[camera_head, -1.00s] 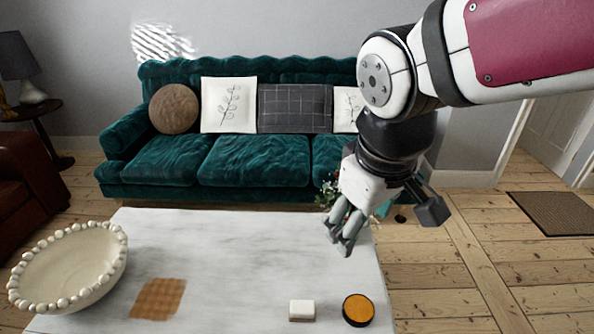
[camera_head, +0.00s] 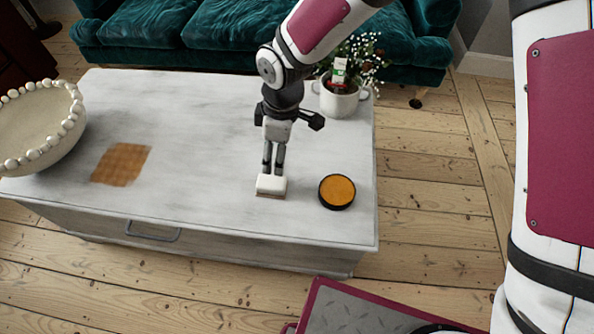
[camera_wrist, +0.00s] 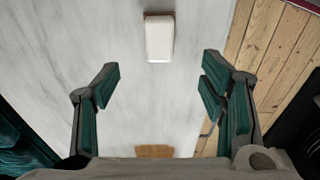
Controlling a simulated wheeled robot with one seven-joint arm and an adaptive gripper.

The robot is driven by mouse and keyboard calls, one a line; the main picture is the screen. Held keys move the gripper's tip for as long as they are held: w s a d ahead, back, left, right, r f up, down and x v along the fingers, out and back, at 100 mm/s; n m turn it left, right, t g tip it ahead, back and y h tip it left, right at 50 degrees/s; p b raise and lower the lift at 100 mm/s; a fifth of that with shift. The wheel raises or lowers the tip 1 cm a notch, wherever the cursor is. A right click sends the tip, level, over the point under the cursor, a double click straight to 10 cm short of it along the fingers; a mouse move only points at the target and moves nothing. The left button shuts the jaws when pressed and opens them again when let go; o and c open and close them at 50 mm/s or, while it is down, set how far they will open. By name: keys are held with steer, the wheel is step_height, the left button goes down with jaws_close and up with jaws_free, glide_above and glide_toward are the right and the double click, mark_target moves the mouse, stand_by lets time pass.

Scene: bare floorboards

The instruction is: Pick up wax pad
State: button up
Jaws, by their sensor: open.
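A small white block-shaped pad with a brownish underside, which I take as the wax pad (camera_head: 271,185), lies near the front of the white table. It also shows at the top of the wrist view (camera_wrist: 160,38). My gripper (camera_head: 273,170) points down, just above or behind the pad in the head view. In the wrist view my gripper (camera_wrist: 160,82) is open and empty, its two fingers spread wide. The pad lies beyond the fingertips there, not between them. A round black tin with an orange top (camera_head: 337,191) sits to the pad's right.
The white table (camera_head: 200,120) has a brown square patch (camera_head: 121,164) on its top. A beaded bowl (camera_head: 40,130) stands at the left. A potted plant (camera_head: 341,98) is at the back right, near my arm. A green sofa (camera_head: 150,30) stands behind. The middle of the table is clear.

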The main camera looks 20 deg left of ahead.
steer(key=b, duration=0.2)
glide_above(271, 181)
steer(key=d, duration=0.2)
steer(key=f, duration=0.9)
steer(key=shift+a, duration=0.2)
steer(key=shift+a+f+b, duration=0.25)
steer(key=shift+f+b, duration=0.2)
steer(key=shift+f, duration=0.5)
steer(key=shift+a+f+b, duration=0.3)
steer(key=shift+f+b, duration=0.15)
steer(key=shift+f, duration=0.5)
steer(key=shift+a+f+b, duration=0.25)
steer(key=shift+f+b, duration=0.2)
steer(key=shift+f, duration=0.5)
steer(key=shift+r, duration=0.1)
steer(key=c, duration=1.4)
steer(key=shift+r+p, duration=0.3)
steer(key=shift+r, duration=0.15)
step_height(271, 181, up, 3)
steer(key=shift+s+r+p, duration=0.1)
steer(key=shift+s+p, duration=0.05)
steer(key=shift+p, duration=0.5)
steer(key=s+d+p, duration=0.1)
steer(key=s+d, duration=0.2)
steer(key=s, duration=0.4)
steer(key=s+d, duration=0.4)
steer(key=s, duration=0.3)
steer(key=shift+d+r+p, duration=0.25)
steer(key=shift+r+p, duration=0.1)
steer(key=shift+r, duration=0.1)
